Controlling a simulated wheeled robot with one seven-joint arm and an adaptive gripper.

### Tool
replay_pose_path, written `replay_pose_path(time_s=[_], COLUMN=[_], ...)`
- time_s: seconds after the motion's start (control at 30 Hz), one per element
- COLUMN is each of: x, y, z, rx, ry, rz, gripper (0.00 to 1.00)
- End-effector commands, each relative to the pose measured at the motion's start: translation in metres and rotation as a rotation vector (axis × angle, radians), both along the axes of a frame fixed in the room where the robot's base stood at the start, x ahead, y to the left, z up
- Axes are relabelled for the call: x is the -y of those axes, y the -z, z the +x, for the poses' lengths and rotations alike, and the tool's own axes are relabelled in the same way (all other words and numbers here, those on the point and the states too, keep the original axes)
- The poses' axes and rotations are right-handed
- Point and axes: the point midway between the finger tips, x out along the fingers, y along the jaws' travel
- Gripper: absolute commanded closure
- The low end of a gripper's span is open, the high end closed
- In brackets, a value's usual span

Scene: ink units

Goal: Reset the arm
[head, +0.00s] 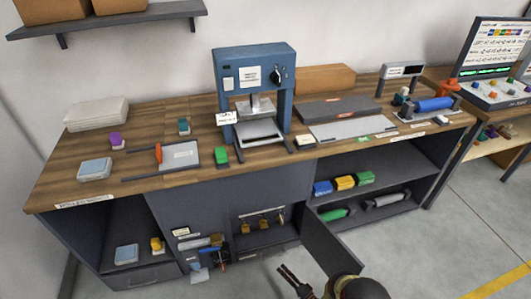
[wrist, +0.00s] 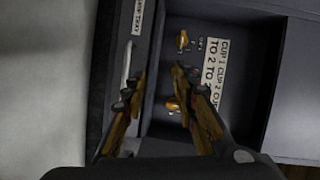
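My gripper (head: 288,281) is at the bottom of the head view, in front of the dark cabinet and left of its open door (head: 331,247). In the wrist view my gripper (wrist: 154,88) has its two brown fingers spread apart, with nothing between them. Beyond the fingers is an open cabinet compartment (wrist: 235,105) with a white cup label (wrist: 212,72). Small brass-coloured pieces show there, one upper (wrist: 182,41) and one partly behind a finger (wrist: 172,106). A pale handle (wrist: 127,64) lies beside the left finger; whether they touch is unclear.
The wooden bench (head: 120,174) carries a blue press (head: 253,60), a grey plate (head: 340,129), and a blue roller (head: 434,104). Coloured blocks (head: 344,182) sit on the right shelf. Tools (head: 200,242) hang left of the compartment.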

Motion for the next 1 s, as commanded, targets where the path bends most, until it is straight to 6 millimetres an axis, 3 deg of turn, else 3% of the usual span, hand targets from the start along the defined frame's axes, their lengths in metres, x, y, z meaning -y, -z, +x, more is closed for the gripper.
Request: replay_pose_path(time_s=[0.17,0.37,0.5,0.6,0.67,0.77,0.87,1.0], x=[0.007,0.02,0.038,0.06,0.076,0.102,0.126,0.152], y=[0.039,0.092,0.128,0.138,0.135,0.116,0.084,0.025], z=[-0.011,-0.045,-0.075,-0.084,-0.086,-0.082,-0.076,-0.067], rx=[-0.063,-0.187,-0.311,-0.402,-0.46,-0.544,-0.618,-0.708], ry=[0.006,-0.008,-0.043,-0.086,-0.121,-0.182,-0.243,-0.325], rz=[-0.157,-0.349,-0.522,-0.669,-0.759,-0.892,-0.999,-1.111], gripper=[0.71,0.71,0.71,0.71,0.71,0.71,0.71,0.71])
